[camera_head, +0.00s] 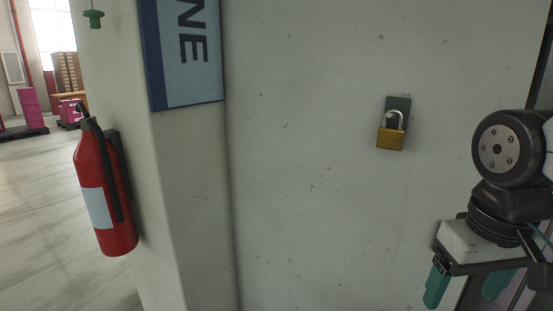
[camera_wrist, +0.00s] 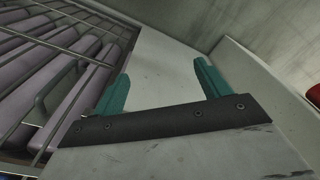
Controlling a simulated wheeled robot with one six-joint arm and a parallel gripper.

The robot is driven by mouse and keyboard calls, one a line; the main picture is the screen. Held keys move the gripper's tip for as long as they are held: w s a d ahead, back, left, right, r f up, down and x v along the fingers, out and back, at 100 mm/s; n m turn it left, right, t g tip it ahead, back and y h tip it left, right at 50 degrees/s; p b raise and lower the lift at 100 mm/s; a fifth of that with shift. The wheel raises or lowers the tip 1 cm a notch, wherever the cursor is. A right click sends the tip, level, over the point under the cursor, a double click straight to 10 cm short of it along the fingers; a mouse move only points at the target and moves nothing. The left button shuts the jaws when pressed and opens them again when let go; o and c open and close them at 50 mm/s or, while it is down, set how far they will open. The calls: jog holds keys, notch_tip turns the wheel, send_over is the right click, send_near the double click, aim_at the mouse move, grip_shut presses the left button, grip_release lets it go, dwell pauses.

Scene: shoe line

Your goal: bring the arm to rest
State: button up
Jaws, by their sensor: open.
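My gripper (camera_head: 466,284) is at the lower right of the head view, with its teal fingers pointing down. In the wrist view my gripper (camera_wrist: 160,88) shows its two teal fingers wide apart with nothing between them. It is open and empty. Part of my arm, a dark joint, shows above it at the right edge of the head view. The gripper appears in front of a pale wall (camera_head: 300,200); how far it is from the wall I cannot tell.
A brass padlock (camera_head: 391,138) hangs on a dark plate on the wall. A red fire extinguisher (camera_head: 103,190) is mounted on the column at left, beside a blue-edged sign (camera_head: 182,55). A metal rack with purple rolls (camera_wrist: 60,85) lies left of the gripper in the wrist view.

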jog(key=shift+m, duration=0.3)
jog(key=s, duration=0.1)
jog(key=s+f, duration=0.1)
jog(key=s, duration=0.1)
jog(key=shift+s+d+f, duration=0.35)
jog(key=shift+d+f, duration=0.05)
dwell(0.6)
